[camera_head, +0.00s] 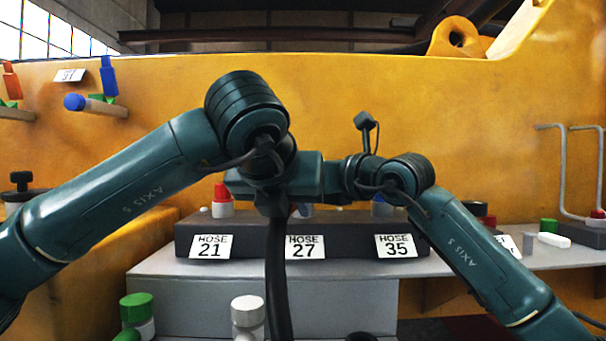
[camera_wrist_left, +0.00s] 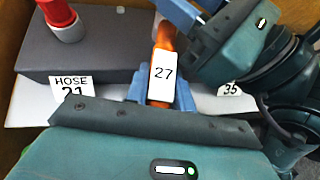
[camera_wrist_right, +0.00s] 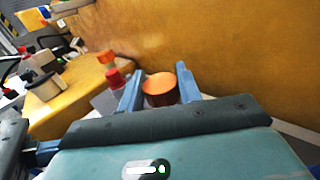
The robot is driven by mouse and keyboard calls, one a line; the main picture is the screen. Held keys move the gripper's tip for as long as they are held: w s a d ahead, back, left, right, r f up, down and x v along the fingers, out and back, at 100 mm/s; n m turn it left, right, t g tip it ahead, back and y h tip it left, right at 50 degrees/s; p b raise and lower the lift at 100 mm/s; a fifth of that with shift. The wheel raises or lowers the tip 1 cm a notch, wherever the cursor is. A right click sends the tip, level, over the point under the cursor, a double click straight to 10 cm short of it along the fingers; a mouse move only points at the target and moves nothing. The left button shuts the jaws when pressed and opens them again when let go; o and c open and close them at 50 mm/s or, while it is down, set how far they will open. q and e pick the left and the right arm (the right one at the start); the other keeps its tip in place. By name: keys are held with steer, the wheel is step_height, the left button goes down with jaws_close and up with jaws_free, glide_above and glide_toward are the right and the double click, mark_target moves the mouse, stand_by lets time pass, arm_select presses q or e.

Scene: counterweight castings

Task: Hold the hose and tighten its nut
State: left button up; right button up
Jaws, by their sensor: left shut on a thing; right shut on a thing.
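My left gripper (camera_wrist_left: 163,97) is shut on the orange hose end (camera_wrist_left: 164,38), which carries a white tag reading 27 (camera_wrist_left: 162,78). In the head view a dark hose (camera_head: 278,290) hangs down below the left wrist. My right gripper (camera_wrist_right: 158,82) is shut on an orange round piece, seemingly the nut (camera_wrist_right: 159,88), with one blue finger on each side. In the left wrist view the right gripper's blue fingers (camera_wrist_left: 183,14) are just above the tag. My wrists hide the joint between hose and fitting in the head view.
A dark block (camera_head: 340,246) on a grey shelf bears labels HOSE 21 (camera_head: 211,246), HOSE 27 (camera_head: 305,246) and HOSE 35 (camera_head: 397,246). A red fitting (camera_head: 222,200) stands at 21, a blue one (camera_head: 382,206) at 35. A yellow wall (camera_head: 450,120) rises behind.

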stand_by(0.4)
steer(key=o, duration=0.9)
steer(key=shift+o, duration=0.2)
steer(key=v, duration=1.2)
steer(key=shift+o, duration=0.3)
steer(key=shift+s, duration=0.1)
